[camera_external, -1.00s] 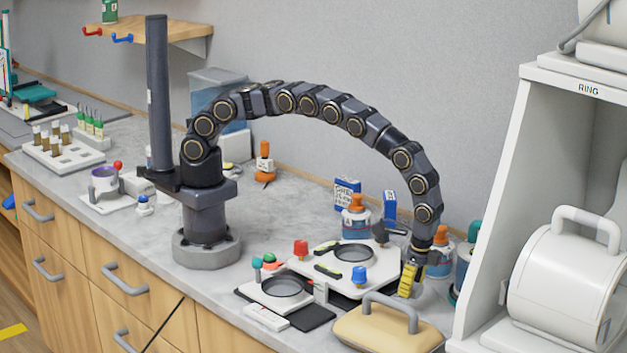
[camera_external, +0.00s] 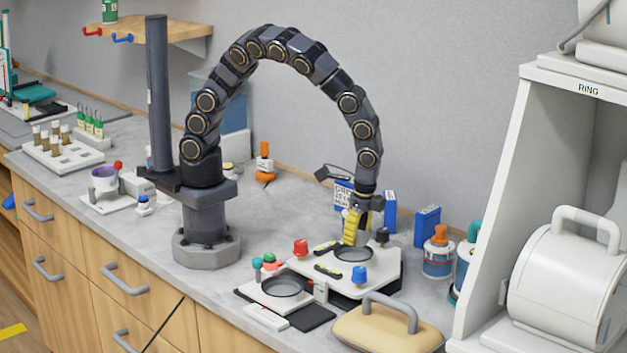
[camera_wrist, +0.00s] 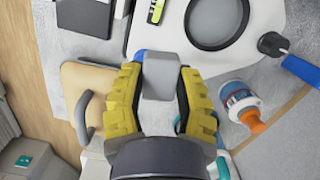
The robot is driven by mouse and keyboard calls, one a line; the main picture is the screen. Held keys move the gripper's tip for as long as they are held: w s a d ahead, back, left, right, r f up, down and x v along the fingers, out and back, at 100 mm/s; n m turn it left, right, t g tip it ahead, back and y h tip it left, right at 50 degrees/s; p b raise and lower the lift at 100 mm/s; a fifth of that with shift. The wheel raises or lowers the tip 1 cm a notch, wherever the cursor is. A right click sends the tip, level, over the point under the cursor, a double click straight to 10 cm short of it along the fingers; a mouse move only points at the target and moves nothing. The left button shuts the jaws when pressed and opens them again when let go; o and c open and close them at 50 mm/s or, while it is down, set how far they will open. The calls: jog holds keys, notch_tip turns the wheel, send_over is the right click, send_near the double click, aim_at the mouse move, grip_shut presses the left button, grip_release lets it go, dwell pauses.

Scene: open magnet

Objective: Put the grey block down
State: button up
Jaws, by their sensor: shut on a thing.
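My gripper (camera_wrist: 162,75) has yellow ribbed fingers and is shut on the grey block (camera_wrist: 160,82) in the wrist view. In the external view my gripper (camera_external: 355,226) points down at the back edge of a white plate with a dark ring. The block cannot be made out there, and I cannot tell whether it touches anything below.
The white plate (camera_external: 378,283) carries red, blue and black knobs. A beige block with a grey handle (camera_external: 365,331) stands in front. An orange-capped bottle (camera_external: 438,259) and blue boxes (camera_external: 427,226) stand behind and right. A white rack (camera_external: 497,180) bounds the right side.

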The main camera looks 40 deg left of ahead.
jog(key=shift+a+r, duration=0.1)
jog(key=shift+a, duration=0.15)
